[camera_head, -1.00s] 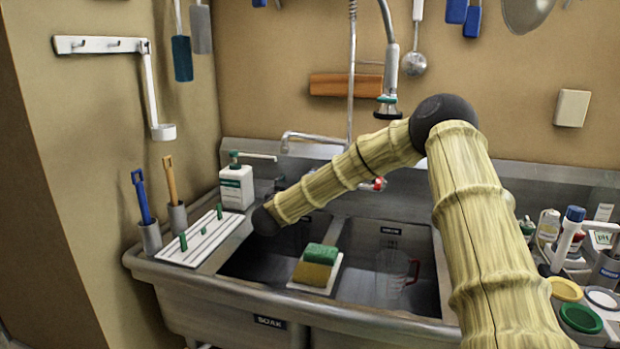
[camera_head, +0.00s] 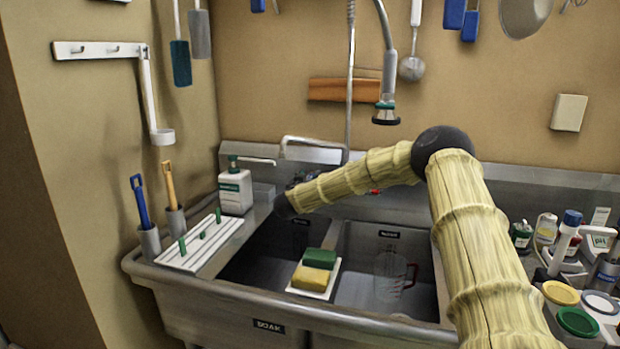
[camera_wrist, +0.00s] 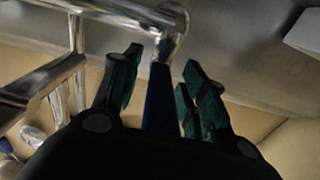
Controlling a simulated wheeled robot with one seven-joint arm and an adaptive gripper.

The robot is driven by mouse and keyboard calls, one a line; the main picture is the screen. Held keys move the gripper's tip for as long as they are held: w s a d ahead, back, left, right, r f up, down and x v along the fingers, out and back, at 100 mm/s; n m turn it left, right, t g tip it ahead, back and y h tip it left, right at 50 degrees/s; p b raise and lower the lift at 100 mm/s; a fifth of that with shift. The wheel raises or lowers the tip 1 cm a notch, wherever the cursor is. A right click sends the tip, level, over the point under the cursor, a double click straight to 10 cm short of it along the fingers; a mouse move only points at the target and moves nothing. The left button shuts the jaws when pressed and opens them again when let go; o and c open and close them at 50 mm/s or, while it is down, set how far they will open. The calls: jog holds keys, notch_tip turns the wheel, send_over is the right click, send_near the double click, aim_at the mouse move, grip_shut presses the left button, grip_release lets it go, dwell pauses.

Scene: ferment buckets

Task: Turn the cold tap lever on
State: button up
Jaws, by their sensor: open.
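The cold tap lever (camera_wrist: 158,105) is a blue handle on a chrome fitting in the wrist view. It lies between the two green-padded fingers of my gripper (camera_wrist: 162,62), which is open. A gap shows on either side between the lever and the fingers. In the head view my arm reaches across the sink to the back wall, and my gripper and the blue lever are hidden behind it. The chrome tap spout (camera_head: 312,138) stands above my forearm. A small red part (camera_head: 374,191) shows just under the forearm.
A soap bottle (camera_head: 235,192) stands left of my arm's end. Yellow and green sponges (camera_head: 317,268) sit on the sink divider, and a clear jug (camera_head: 390,275) stands in the right basin. A spray hose (camera_head: 386,110) hangs above. Bottles and jars crowd the right counter.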

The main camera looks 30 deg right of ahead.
jog(key=shift+w+d, duration=0.2)
jog(key=shift+c, duration=0.4)
grip_shut()
jog(key=shift+r, duration=0.1)
